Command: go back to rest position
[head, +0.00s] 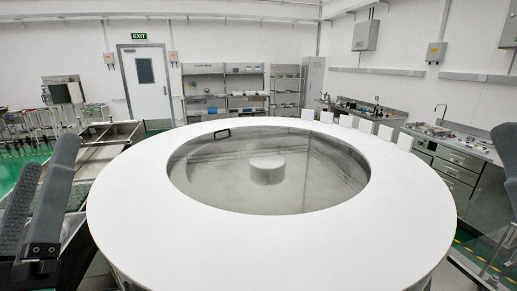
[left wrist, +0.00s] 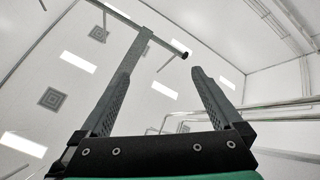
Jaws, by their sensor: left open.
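A metal bench (head: 110,135) stands behind my left gripper. A sink counter (head: 455,140) is at the right, and shelves (head: 247,90) are at the back.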

